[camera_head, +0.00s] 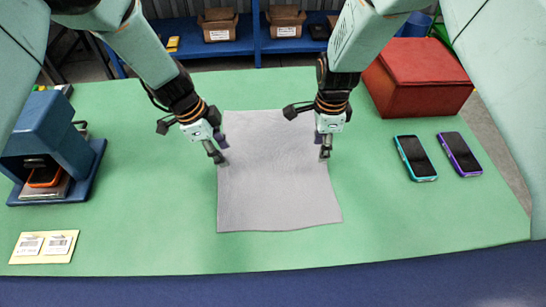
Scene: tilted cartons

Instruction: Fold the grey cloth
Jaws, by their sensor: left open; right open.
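The grey cloth (275,190) lies flat and spread out on the green table, roughly square. My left gripper (219,150) is open at the cloth's left edge, a little below its far left corner. My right gripper (325,148) is open over the cloth's right edge, at about the same height in the picture. The far right corner of the cloth is partly hidden behind my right gripper. I cannot tell whether the fingertips touch the cloth.
A blue stand (52,150) with an orange-edged device is at the left, and a card with two labels (45,246) at the front left. A red box (417,80) and two phones, teal (415,158) and purple (460,154), are at the right. The table in front of the cloth is clear.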

